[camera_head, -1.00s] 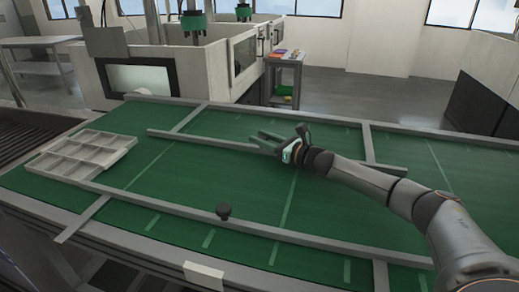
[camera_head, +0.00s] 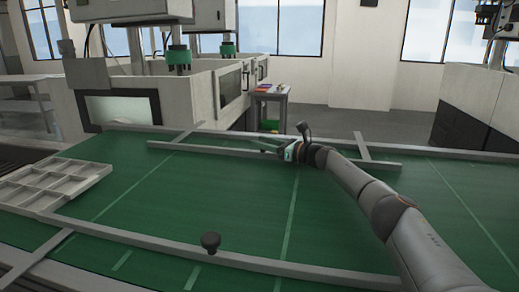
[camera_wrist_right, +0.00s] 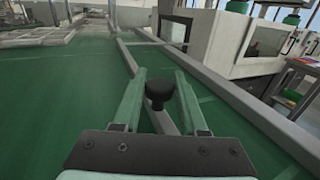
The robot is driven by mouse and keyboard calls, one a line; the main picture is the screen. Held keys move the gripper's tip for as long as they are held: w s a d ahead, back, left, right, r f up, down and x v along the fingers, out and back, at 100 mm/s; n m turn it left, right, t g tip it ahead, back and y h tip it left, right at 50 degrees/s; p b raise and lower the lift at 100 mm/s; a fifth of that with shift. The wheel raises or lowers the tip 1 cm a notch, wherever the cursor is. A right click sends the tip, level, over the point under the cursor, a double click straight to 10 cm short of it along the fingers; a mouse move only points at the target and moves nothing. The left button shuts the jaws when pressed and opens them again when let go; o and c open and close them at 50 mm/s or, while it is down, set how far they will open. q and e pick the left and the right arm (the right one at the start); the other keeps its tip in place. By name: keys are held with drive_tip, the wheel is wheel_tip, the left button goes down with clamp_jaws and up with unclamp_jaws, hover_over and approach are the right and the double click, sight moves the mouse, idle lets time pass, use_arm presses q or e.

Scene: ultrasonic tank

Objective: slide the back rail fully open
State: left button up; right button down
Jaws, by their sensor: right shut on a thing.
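The grey back rail (camera_head: 200,151) lies across the far part of the green table. It is close to the far border, with a narrow green strip between them; it also shows in the right wrist view (camera_wrist_right: 129,60). Its black knob (camera_wrist_right: 158,91) stands between the fingers of my right gripper (camera_head: 272,147), which is shut on it. The head view does not show that knob clearly behind the gripper. In the right wrist view, the two pale green fingers (camera_wrist_right: 160,80) flank the knob. My left gripper is not in view.
A front rail (camera_head: 130,236) with its own black knob (camera_head: 211,242) crosses the near part of the table. A pale compartment tray (camera_head: 48,187) lies at the left. White tank machines and a small side table (camera_head: 268,95) stand behind. The green middle is clear.

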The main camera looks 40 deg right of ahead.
drive_tip(key=shift+d+r, duration=0.2)
drive_tip(key=shift+d, duration=0.1)
drive_tip(key=c, duration=0.9)
unclamp_jaws()
drive_tip(key=o, duration=0.4)
drive_tip(key=shift+w+a+f, duration=0.1)
drive_tip(key=shift+f, duration=0.1)
drive_tip(key=shift+o, duration=0.2)
drive_tip(key=shift+s+d+f, duration=0.1)
drive_tip(key=shift+s+d, duration=0.15)
drive_tip(key=shift+s, duration=0.35)
drive_tip(key=b+v, duration=0.1)
drive_tip(key=v, duration=0.8)
drive_tip(key=shift+s, duration=0.25)
drive_tip(key=shift+b+v, duration=0.4)
drive_tip(key=shift+v, duration=0.45)
